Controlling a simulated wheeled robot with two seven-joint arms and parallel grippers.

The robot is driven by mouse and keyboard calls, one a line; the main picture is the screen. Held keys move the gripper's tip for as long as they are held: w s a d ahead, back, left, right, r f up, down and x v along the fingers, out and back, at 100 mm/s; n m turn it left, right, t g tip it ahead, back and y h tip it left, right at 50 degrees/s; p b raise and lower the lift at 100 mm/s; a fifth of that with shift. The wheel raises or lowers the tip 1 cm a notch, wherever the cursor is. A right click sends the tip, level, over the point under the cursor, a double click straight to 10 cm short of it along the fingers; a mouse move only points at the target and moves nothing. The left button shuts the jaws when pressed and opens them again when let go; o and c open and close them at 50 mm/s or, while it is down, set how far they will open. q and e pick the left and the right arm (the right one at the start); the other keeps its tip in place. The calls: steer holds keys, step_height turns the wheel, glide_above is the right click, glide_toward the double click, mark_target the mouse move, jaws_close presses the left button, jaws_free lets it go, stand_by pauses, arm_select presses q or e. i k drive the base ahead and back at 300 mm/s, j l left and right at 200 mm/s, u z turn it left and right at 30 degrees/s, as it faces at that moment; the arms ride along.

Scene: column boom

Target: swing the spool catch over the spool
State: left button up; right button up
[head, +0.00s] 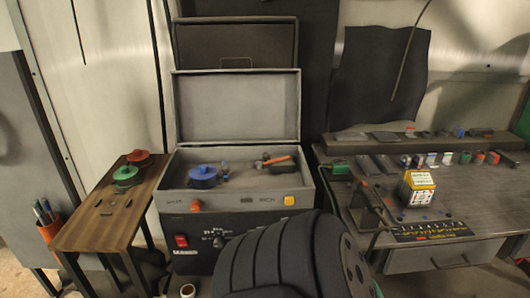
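A blue spool (203,177) sits upright inside the open grey case at the left of its deck. A small lever with an orange end and a dark pivot block (278,160), which looks like the spool catch, lies to the right of the spool. It points away from the spool and is apart from it, with bare deck between them. Neither of my grippers shows in the head view.
The case's lid (236,106) stands open behind the deck. A wooden side table (112,208) at left holds a green spool (126,176) and a red spool (138,157). A cluttered workbench (480,195) stands at right. The lower middle of the view is blocked.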

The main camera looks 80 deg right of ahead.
mark_target(225, 169)
steer(key=z, duration=2.2)
